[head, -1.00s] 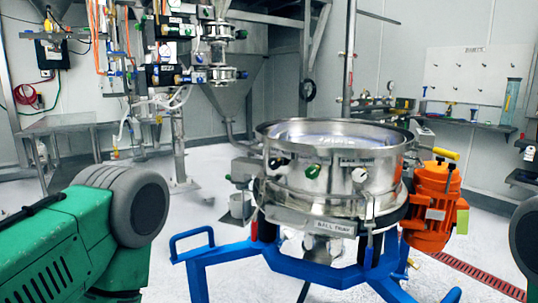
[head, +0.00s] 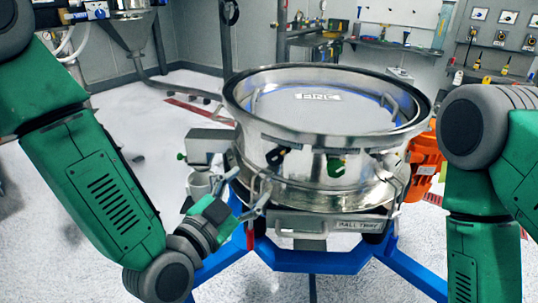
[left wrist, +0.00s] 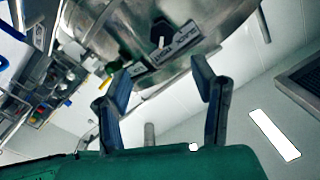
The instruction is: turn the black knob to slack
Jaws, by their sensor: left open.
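The steel powder sifter (head: 310,185) stands in the middle of the head view on a blue frame. The black knob (head: 276,156) is on the front of its side wall, left of a green knob (head: 336,167). In the left wrist view, the black knob (left wrist: 160,33) sits above two small label plates (left wrist: 176,44). My left gripper (head: 247,192) is open and empty, left of and below the black knob, apart from it. In the left wrist view, the black knob lies beyond the gap between my open fingers (left wrist: 160,78). My right gripper is out of view.
The blue frame (head: 305,260) spreads below the sifter. An orange motor (head: 425,160) is at its right. A grey box (head: 208,142) juts out at its left. My right arm hangs at the right. The floor at left is clear.

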